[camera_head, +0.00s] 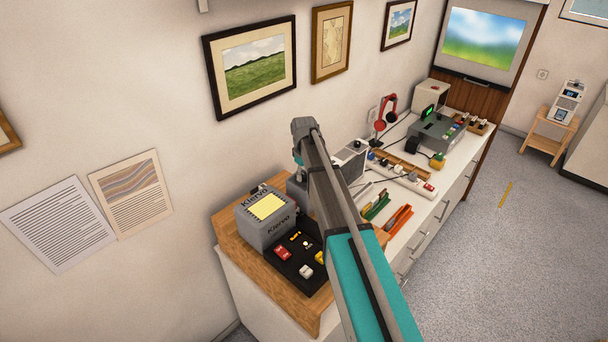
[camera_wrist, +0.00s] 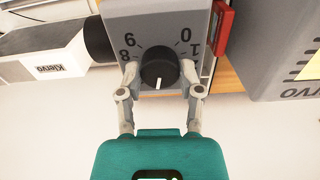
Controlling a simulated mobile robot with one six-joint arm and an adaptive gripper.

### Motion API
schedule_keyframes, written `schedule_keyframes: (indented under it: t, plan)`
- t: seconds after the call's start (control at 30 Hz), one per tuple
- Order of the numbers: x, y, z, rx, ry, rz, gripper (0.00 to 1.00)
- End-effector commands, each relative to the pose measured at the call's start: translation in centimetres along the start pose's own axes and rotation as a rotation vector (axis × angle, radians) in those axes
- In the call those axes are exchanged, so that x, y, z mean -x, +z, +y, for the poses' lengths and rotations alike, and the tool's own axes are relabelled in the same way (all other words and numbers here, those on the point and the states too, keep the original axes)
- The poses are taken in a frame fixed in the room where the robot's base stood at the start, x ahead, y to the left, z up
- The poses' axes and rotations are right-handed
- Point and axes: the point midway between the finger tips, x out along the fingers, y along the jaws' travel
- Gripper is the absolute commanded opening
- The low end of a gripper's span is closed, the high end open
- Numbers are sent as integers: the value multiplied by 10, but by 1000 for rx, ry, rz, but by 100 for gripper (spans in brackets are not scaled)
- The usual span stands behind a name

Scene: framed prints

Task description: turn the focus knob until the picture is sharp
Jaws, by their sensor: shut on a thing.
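The focus knob (camera_wrist: 158,66) is a round black dial with a white pointer line on a grey panel (camera_wrist: 155,15) marked with numerals. In the wrist view its pointer line points down the picture. My gripper (camera_wrist: 160,74) has a finger on each side of the knob and is shut on it. To the left is a white device (camera_wrist: 45,58) labelled Kiervo, with a black cylinder (camera_wrist: 97,40) at its end. In the head view the screen (camera_head: 484,40) shows a blurred picture of blue, white and green. My arm hides the knob in the head view.
A grey box with a yellow panel (camera_head: 267,207) stands on the wooden top, beside a black tray (camera_head: 307,254) with small coloured parts. A power strip (camera_head: 406,178), red headphones (camera_head: 384,112) and other devices crowd the counter. Framed prints (camera_head: 250,66) hang behind.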

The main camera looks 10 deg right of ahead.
Motion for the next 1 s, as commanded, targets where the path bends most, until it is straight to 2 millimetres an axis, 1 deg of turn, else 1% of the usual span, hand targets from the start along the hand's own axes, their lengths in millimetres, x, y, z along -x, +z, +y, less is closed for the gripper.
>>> schedule_keyframes:
  t: [0.7, 1.0]
  plan:
    - [0, 0, 2, -669, 1, 1, 0]
    - [0, 0, 2, -849, 1, 2, 0]
